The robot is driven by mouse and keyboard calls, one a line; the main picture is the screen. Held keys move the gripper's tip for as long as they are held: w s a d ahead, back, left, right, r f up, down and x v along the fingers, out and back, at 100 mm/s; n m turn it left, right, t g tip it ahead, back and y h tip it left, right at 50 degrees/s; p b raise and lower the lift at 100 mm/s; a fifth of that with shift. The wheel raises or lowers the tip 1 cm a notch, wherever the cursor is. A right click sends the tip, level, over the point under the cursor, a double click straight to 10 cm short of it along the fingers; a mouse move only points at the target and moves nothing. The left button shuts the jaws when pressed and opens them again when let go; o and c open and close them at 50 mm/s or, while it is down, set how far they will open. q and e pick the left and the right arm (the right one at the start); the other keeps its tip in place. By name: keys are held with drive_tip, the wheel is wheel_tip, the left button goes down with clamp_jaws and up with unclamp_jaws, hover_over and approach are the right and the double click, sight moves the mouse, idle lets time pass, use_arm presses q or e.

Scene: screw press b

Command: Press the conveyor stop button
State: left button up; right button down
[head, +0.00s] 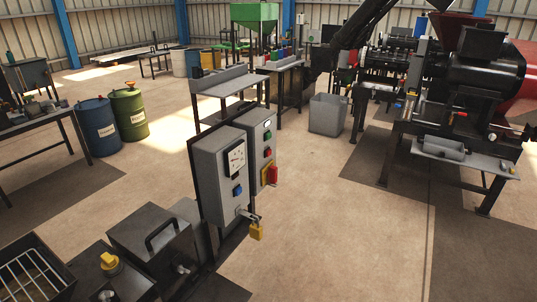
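Two grey control boxes stand on a dark post frame near the middle of the head view. The farther box (258,128) carries a green button (268,135), a small red button (267,152) below it, and a red handle on a yellow plate (271,175). The nearer box (221,205) carries a white dial (235,158), a blue button (237,190) and a yellow padlock (257,231) hanging from a latch. Labels are too small to read, so I cannot tell for certain which button is the conveyor stop.
A dark lidded box (150,245) with a handle and a wire basket (35,275) stand in the left foreground. A blue drum (97,127) and a green drum (129,115) stand behind. The press machine (480,85) is at the right. Floor is clear right of the boxes.

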use_arm(q)
clamp_jaws()
idle(1.9)
